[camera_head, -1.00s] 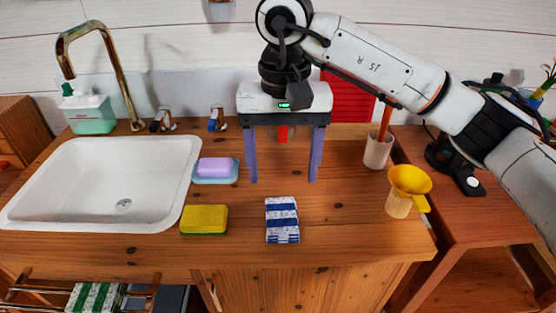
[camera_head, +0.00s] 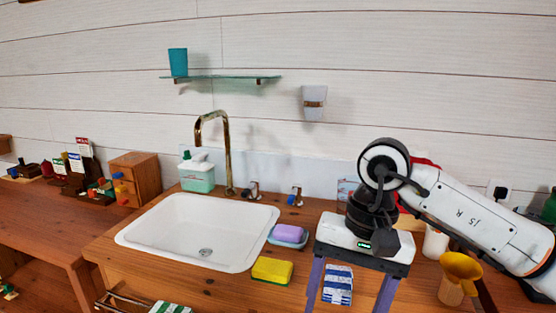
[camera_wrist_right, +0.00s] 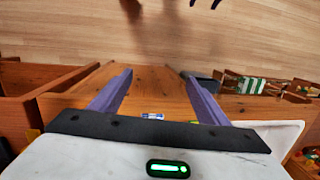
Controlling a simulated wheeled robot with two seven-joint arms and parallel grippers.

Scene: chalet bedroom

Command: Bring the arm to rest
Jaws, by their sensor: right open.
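My right gripper (camera_head: 350,297) hangs open and empty at the front of the wooden counter (camera_head: 215,290), its purple fingers spread and pointing down. The blue-and-white folded cloth (camera_head: 338,284) shows between the fingers, on the counter behind them. In the right wrist view the two fingers (camera_wrist_right: 157,74) are wide apart with nothing between them, over the counter's wooden front and the floor. The fingertips are cut off at the bottom of the head view. My left gripper is not seen.
A white sink (camera_head: 197,232), yellow sponge (camera_head: 272,270) and purple soap on a dish (camera_head: 289,232) are left of the gripper. A yellow funnel (camera_head: 461,266) on a cup stands close to the right arm. A glass shelf (camera_head: 225,78) is on the wall.

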